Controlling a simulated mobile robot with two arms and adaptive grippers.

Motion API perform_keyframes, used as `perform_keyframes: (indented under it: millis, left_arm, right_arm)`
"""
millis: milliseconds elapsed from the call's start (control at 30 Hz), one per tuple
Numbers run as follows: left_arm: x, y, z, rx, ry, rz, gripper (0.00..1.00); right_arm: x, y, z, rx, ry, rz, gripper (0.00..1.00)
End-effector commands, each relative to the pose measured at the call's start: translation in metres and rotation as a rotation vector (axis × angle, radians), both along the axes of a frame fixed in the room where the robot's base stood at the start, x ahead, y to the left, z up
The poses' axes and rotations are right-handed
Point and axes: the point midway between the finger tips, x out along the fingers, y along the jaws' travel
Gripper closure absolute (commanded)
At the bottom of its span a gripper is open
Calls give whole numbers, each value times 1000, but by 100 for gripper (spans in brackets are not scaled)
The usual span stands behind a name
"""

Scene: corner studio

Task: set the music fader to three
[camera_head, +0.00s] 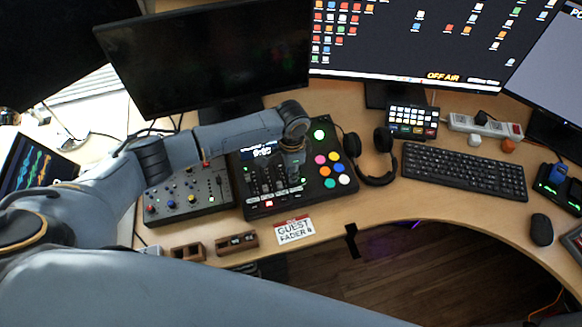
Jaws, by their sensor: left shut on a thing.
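The black mixer (316,196) with a small lit screen, a row of faders (265,185) and coloured round pads (331,170) lies on the desk in the middle of the head view. My left arm reaches over it from the left. My left gripper (291,174) points down at the right end of the fader row and is shut on a fader knob, which the gripper hides. I cannot read the fader scale or labels. A white card (294,230) in front of the mixer reads "GUEST FADER 8" or similar; its digit is unclear. My right gripper is not in view.
A keyboard (464,170) and mouse (541,229) are further right. Monitors (205,60) stand behind.

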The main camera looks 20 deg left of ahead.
Motion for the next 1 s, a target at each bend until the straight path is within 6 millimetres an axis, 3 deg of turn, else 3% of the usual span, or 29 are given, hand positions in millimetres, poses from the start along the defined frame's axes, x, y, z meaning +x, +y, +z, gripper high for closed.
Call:
perform_keyframes:
  millis: [67,100,200,633,1000]
  left_arm:
    - [0,0,0,-1,-1,0,100]
    - [0,0,0,-1,-1,0,78]
    - [0,0,0,0,-1,0,58]
    - [1,0,9,-2,-3,1,57]
    - [2,0,83,-2,-5,0,57]
  right_arm:
    - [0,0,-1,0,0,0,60]
    - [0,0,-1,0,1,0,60]
    - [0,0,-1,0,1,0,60]
    - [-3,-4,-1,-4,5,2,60]
    - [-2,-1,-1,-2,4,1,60]
